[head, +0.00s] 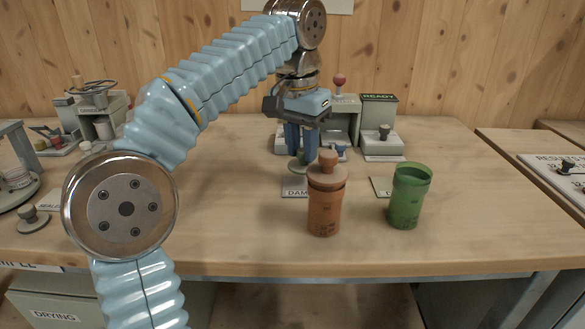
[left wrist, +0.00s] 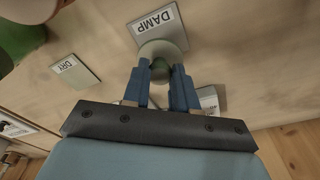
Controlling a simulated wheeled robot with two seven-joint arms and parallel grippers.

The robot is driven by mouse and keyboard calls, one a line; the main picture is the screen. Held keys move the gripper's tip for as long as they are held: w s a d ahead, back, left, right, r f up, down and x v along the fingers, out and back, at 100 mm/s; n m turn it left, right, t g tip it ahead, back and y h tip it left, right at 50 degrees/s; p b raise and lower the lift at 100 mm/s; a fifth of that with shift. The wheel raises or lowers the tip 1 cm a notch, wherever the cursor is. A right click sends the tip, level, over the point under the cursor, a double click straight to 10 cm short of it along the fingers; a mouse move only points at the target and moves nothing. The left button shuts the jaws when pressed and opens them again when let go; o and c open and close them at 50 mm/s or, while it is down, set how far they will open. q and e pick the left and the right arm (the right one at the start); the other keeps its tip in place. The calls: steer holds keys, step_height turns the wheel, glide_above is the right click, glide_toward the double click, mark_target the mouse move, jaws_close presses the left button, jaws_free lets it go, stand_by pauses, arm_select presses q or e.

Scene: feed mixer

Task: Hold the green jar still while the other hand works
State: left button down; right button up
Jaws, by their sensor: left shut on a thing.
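The green jar (head: 407,200) stands upright and open-topped on the bench, right of the brown jar. A green shape at the upper left of the left wrist view (left wrist: 20,38) looks like this jar. My left gripper (head: 303,152) is behind and left of the green jar, clear of it. In the left wrist view its blue fingers (left wrist: 160,80) are shut on the green knob of a pale round lid (left wrist: 163,47). This lid is by the DAMP label, and I cannot tell whether it touches the bench. My right gripper is not in view.
The brown jar (head: 325,208) with its knobbed lid stands in front of my left gripper. A device with a READY sign (head: 379,98) stands behind. A dark-knobbed disc (head: 32,220) lies at the far left. The front right of the bench is clear.

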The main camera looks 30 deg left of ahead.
mark_target(300, 152)
arm_select(q)
step_height(300, 152, down, 4)
steer(key=b, duration=0.2)
steer(key=shift+r+b, duration=0.1)
steer(key=shift+b, duration=0.2)
steer(key=shift+s+r, duration=0.15)
steer(key=shift+r, duration=0.1)
steer(key=shift+f, duration=0.15)
steer(key=c, duration=0.9)
jaws_free()
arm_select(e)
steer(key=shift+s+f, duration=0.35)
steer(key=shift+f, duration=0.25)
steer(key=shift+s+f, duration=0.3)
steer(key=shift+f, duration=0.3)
arm_select(q)
steer(key=r, duration=0.2)
steer(key=r+p, duration=0.1)
steer(key=r, duration=0.1)
steer(key=r+p, duration=0.1)
steer(key=r, duration=0.1)
steer(key=shift+s+r, duration=0.35)
steer(key=shift+r, duration=0.05)
steer(key=shift+a+r+p, duration=0.1)
steer(key=shift+r+p, duration=0.2)
steer(key=shift+r, duration=0.15)
steer(key=shift+s, duration=0.1)
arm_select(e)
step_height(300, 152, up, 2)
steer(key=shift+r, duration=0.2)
